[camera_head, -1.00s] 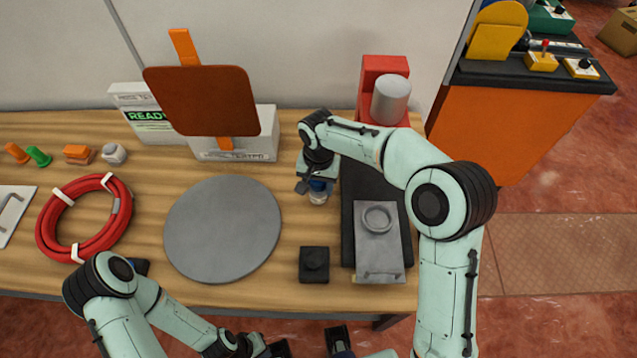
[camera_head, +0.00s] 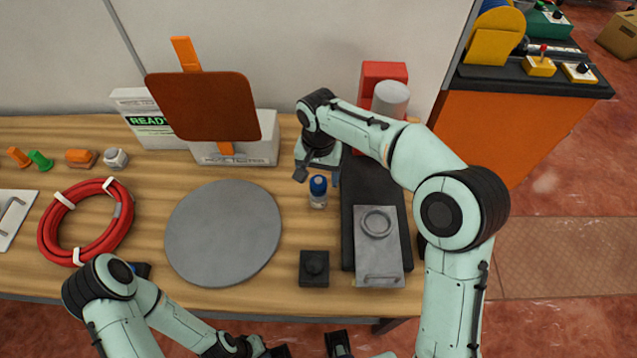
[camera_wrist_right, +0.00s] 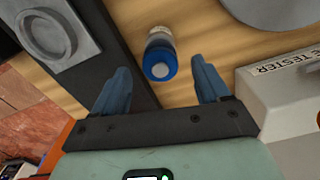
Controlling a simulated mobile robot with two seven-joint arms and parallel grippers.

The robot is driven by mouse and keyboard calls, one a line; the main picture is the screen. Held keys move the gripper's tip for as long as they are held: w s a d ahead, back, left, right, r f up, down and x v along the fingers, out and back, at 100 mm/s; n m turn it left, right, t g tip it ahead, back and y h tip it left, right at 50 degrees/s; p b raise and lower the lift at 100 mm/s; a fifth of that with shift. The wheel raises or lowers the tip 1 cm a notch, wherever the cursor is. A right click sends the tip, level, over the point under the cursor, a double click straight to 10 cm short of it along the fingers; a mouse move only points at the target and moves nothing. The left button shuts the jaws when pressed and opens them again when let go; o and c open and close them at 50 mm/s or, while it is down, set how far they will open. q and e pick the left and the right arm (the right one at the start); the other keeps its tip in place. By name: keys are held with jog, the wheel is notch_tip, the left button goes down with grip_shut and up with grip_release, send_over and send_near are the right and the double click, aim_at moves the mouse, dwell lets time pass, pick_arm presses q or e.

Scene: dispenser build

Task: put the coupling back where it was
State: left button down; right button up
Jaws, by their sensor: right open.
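A small upright piece with a blue top and a pale, clear-looking lower part (camera_head: 318,192), which I take to be the coupling, stands on the wooden bench between the grey disc and the black slab. My right gripper (camera_head: 318,178) is open just behind it and clear of it. In the right wrist view the blue top (camera_wrist_right: 160,64) shows between and beyond the two spread blue fingers, touching neither. My left arm comes in at the bottom left; its gripper (camera_head: 275,350) is at the lower edge, partly cut off, and its jaws are unclear.
The grey round disc (camera_head: 222,232) lies left of the piece. A black block (camera_head: 314,268) sits in front. The black slab with a grey plate (camera_head: 378,245) is to the right. A tester box (camera_head: 235,150) stands behind left, a red stand (camera_head: 382,75) behind right.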

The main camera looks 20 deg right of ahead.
notch_tip(320, 180, up, 6)
jog(key=shift+f+p, duration=0.25)
jog(key=shift+p, duration=0.1)
dwell(0.4)
